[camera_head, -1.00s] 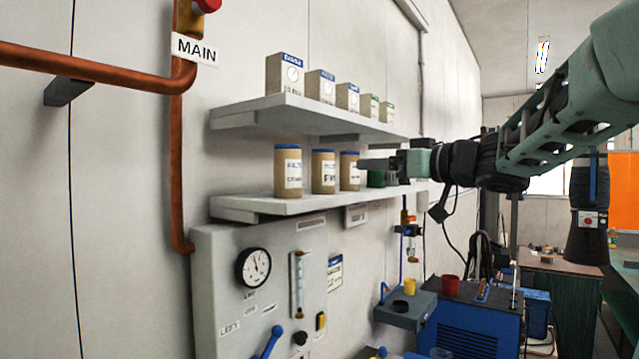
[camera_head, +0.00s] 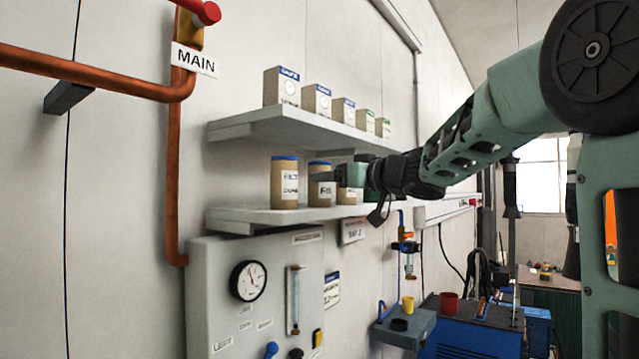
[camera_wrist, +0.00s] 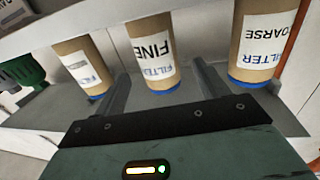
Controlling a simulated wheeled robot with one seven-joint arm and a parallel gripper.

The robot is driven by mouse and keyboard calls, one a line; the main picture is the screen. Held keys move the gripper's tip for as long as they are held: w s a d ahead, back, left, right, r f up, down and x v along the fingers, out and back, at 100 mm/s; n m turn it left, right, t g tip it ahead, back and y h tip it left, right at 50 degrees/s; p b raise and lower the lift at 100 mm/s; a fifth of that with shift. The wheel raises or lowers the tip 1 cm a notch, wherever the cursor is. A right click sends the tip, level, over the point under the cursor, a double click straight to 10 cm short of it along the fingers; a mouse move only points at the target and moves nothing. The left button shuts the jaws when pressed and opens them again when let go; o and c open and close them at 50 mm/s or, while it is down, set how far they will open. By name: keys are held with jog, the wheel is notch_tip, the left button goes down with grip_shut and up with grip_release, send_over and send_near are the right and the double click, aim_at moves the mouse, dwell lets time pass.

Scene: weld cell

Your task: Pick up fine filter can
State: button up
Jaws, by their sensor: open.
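The fine filter can (camera_head: 319,198) is a tan cylinder with a blue lid and a white label. It stands upright in the middle of three such cans on the lower shelf (camera_head: 240,215). In the wrist view the "FINE" label on the can (camera_wrist: 153,50) is readable, and the picture is upside down. My gripper (camera_head: 328,177) is open at the can's upper part. In the wrist view the two fingers of my gripper (camera_wrist: 161,72) point toward the can, one on each side, with gaps visible. I cannot tell how deep they reach around it.
The coarse filter can (camera_head: 285,183) stands close on the left. Another filter can (camera_head: 349,196) is close on the right, partly hidden by my gripper. A green item (camera_wrist: 22,72) stands beyond it. The upper shelf (camera_head: 290,125) with several boxes hangs above.

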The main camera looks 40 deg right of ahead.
jog(key=w, duration=0.1)
jog(key=w+p, duration=0.1)
jog(key=w, duration=0.1)
jog(key=w+p, duration=0.1)
jog(key=w, duration=0.1)
jog(key=shift+a+f, duration=0.1)
jog(key=shift+a, duration=0.3)
jog(key=c, duration=1.1)
